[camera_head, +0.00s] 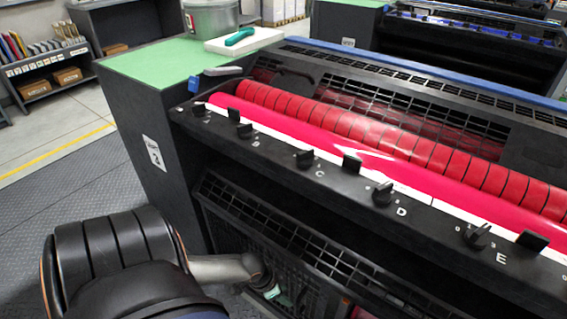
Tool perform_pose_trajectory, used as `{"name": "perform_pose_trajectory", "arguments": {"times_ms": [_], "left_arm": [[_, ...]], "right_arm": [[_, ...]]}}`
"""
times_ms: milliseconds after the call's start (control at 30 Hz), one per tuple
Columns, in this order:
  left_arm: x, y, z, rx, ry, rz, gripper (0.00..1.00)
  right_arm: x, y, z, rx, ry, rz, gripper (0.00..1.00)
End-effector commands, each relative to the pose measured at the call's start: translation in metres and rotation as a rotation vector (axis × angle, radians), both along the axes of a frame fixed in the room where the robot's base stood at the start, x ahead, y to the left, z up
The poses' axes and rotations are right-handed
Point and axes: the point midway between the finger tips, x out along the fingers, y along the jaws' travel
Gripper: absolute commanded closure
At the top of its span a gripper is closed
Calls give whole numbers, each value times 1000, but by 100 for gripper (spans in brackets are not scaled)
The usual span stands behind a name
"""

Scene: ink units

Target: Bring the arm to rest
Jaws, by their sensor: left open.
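My left arm comes in at the bottom left, and its pale link runs right to a small dark wrist. My left gripper (278,295) is low at the bottom centre, in front of the lower grille of the ink unit (330,180). It is small and partly hidden in the picture, with pale greenish fingers, and it is open. I see nothing held in it. I cannot tell how close it is to the grille. My right gripper is not in view.
The ink unit has a red ink roller (345,130) and black keys (383,193) along its front ledge. A green-topped cabinet (150,62) carries a grey bucket (211,18) and a white tray (245,39) with a teal tool. Open floor (60,190) lies at left.

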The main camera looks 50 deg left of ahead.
Motion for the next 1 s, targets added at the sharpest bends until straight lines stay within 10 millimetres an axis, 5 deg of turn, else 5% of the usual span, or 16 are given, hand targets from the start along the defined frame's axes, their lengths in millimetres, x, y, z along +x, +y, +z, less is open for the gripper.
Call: {"name": "perform_pose_trajectory", "arguments": {"times_ms": [600,767,900,1000], "left_arm": [[-2,-6,3,-7,-4,-1,50],[-14,-66,35,-65,-73,-12,50],[-24,-135,93,-130,-200,12,50],[-26,-166,137,-157,-288,50,50]], "right_arm": [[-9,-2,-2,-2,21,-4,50],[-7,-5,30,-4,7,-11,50],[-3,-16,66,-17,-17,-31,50],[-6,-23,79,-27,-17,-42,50]]}}
